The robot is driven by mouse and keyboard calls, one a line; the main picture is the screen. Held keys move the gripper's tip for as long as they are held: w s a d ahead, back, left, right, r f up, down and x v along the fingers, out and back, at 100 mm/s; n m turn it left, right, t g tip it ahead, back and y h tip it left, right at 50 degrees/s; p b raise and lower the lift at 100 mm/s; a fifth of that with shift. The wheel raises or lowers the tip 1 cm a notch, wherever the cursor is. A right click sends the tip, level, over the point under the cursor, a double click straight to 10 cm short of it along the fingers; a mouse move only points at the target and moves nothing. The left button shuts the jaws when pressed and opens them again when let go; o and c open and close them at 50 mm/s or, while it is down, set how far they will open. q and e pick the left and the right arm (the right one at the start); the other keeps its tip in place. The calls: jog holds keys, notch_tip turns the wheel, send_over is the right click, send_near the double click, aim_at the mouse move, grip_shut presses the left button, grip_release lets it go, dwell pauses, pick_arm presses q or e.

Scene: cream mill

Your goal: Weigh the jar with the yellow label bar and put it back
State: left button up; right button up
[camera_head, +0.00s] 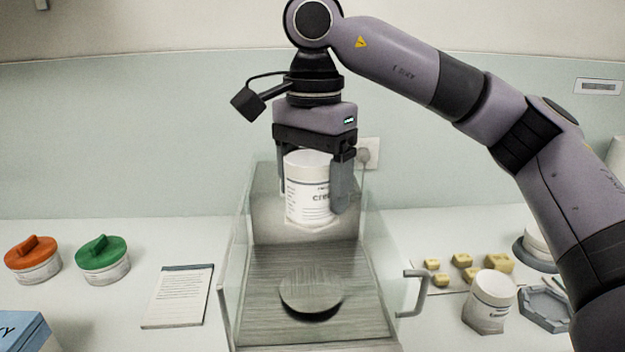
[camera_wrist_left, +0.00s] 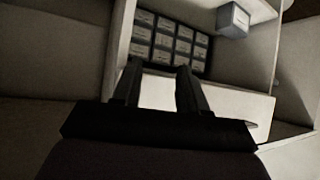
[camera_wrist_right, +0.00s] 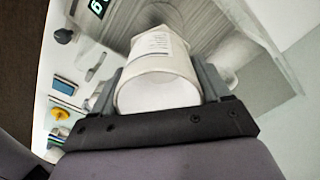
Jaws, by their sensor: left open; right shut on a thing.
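My right gripper (camera_head: 312,198) is shut on a white jar (camera_head: 307,172) with printed label text. It holds the jar upright above the round pan (camera_head: 311,290) of the scale (camera_head: 262,262), apart from the pan and within the clear side walls. The jar also shows in the right wrist view (camera_wrist_right: 158,72). I cannot make out a yellow bar on it. Part of a lit display (camera_wrist_right: 98,8) shows in that view. My left gripper (camera_wrist_left: 158,88) is open and empty, seen only in the left wrist view.
Another white jar (camera_head: 494,290) stands right of the scale, near an empty grey holder (camera_head: 546,306) and several yellowish blocks (camera_head: 463,260). A notepad (camera_head: 178,296) and orange-lidded (camera_head: 33,260) and green-lidded (camera_head: 103,260) containers lie left. A handle (camera_head: 412,293) sticks out from the scale's right side.

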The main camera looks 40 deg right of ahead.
notch_tip(320, 180, down, 6)
jog(key=b, duration=0.5)
notch_tip(320, 180, down, 5)
jog(key=b, duration=0.4)
jog(key=shift+r, duration=0.1)
jog(key=shift+f+b, duration=0.3)
jog(key=shift+f, duration=0.25)
pick_arm(q)
notch_tip(320, 180, down, 7)
jog(key=d, duration=0.1)
jog(key=shift+w+f, duration=0.15)
jog(key=shift+w, duration=0.25)
pick_arm(e)
jog(key=shift+f, duration=0.25)
pick_arm(q)
jog(key=shift+d, duration=0.1)
jog(key=shift+f+b, duration=0.2)
jog(key=shift+b, duration=0.1)
pick_arm(e)
jog(key=shift+f, duration=0.25)
jog(key=o, duration=1)
